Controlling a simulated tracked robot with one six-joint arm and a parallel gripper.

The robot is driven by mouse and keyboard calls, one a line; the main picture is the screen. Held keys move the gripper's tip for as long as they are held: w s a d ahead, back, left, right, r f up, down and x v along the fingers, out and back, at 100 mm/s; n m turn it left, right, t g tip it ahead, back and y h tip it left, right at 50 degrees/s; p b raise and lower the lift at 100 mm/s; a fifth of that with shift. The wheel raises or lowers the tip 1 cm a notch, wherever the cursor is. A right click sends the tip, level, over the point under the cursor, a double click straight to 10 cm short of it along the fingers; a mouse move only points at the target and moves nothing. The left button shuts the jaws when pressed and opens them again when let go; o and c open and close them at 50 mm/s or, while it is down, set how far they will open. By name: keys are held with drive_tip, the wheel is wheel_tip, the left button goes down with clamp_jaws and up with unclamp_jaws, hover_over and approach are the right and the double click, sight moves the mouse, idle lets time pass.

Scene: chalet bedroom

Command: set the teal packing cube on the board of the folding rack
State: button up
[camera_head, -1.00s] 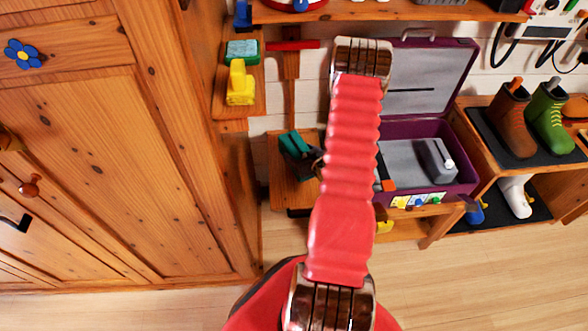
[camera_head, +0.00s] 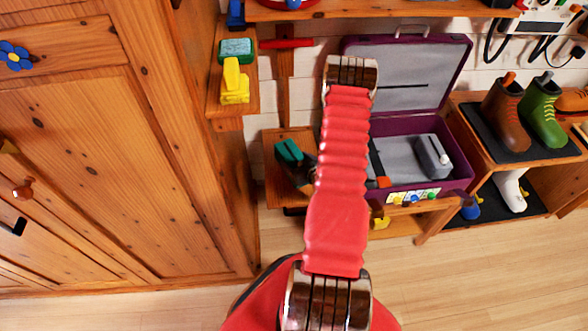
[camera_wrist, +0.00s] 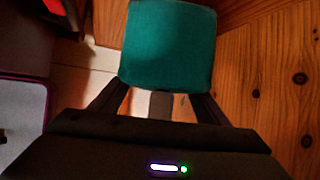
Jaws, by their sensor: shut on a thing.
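The teal packing cube (camera_wrist: 170,45) fills the top middle of the wrist view, between the dark fingers of my gripper (camera_wrist: 157,98), which is shut on it. In the head view the cube (camera_head: 288,151) is a small teal patch left of my red arm, with my gripper (camera_head: 299,164) partly hidden behind the arm. A wooden board (camera_head: 272,185), apparently the folding rack's, lies below the cube in the picture, left of the purple suitcase. Whether the cube touches the board cannot be told. Wooden rack legs (camera_head: 432,225) show below the suitcase.
The open purple suitcase (camera_head: 462,172) stands right of my gripper. A tall wooden cabinet (camera_head: 90,180) is close on the left. A small shelf (camera_head: 222,100) holds a teal-and-green block (camera_head: 236,50) and a yellow object (camera_head: 234,82). Boots stand on a shoe rack (camera_head: 487,165) at right.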

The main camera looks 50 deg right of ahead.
drive_tip(key=shift+f, duration=2.05)
drive_tip(key=shift+f, duration=0.1)
drive_tip(key=o, duration=1.2)
drive_tip(key=v, duration=1.2)
